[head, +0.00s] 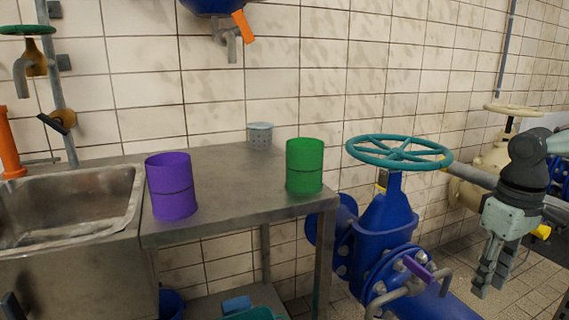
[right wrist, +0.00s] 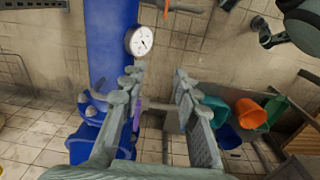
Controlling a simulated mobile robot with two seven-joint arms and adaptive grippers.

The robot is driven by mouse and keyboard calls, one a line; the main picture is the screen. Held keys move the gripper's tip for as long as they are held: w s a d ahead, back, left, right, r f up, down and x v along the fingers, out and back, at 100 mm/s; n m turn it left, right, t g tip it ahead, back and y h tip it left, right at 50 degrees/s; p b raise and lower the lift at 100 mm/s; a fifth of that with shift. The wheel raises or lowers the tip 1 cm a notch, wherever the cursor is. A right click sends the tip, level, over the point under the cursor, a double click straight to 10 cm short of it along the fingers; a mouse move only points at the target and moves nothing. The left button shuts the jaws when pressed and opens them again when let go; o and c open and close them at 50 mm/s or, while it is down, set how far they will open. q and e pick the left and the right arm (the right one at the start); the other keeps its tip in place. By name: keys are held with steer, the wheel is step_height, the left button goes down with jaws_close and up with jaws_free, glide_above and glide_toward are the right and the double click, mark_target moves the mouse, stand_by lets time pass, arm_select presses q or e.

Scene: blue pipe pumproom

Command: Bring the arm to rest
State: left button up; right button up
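My right arm comes in at the right edge of the head view. Its gripper (head: 490,285) points down, to the right of the blue valve (head: 385,225) with the teal handwheel (head: 399,151). It hangs clear of the valve and the table. In the right wrist view the two fingers of this gripper (right wrist: 158,88) stand apart with nothing held between them. My left gripper does not show clearly in either view.
A purple can (head: 171,186) and a green can (head: 304,166) stand on the metal table (head: 235,190) beside the sink (head: 75,200). A grey pipe (head: 470,172) runs behind my right arm. The right wrist view shows a gauge (right wrist: 139,41) and several buckets (right wrist: 250,113).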

steer(key=s+d+f, duration=0.5)
steer(key=s+f, duration=0.2)
steer(key=f, duration=0.2)
steer(key=s+d+f, duration=0.5)
steer(key=s+f, duration=0.1)
steer(key=f, duration=0.3)
steer(key=s+a+f+t+h, duration=0.1)
steer(key=s+a+f+t, duration=0.1)
steer(key=s+a+f, duration=0.55)
steer(key=w+a+m+t, duration=0.1)
steer(key=w+a+m, duration=0.15)
steer(key=a, duration=0.85)
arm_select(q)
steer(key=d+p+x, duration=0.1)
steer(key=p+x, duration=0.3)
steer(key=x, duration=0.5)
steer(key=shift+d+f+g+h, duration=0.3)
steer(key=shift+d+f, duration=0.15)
arm_select(e)
step_height(320, 180, down, 8)
steer(key=shift+w+f, duration=0.2)
steer(key=shift+w, duration=0.2)
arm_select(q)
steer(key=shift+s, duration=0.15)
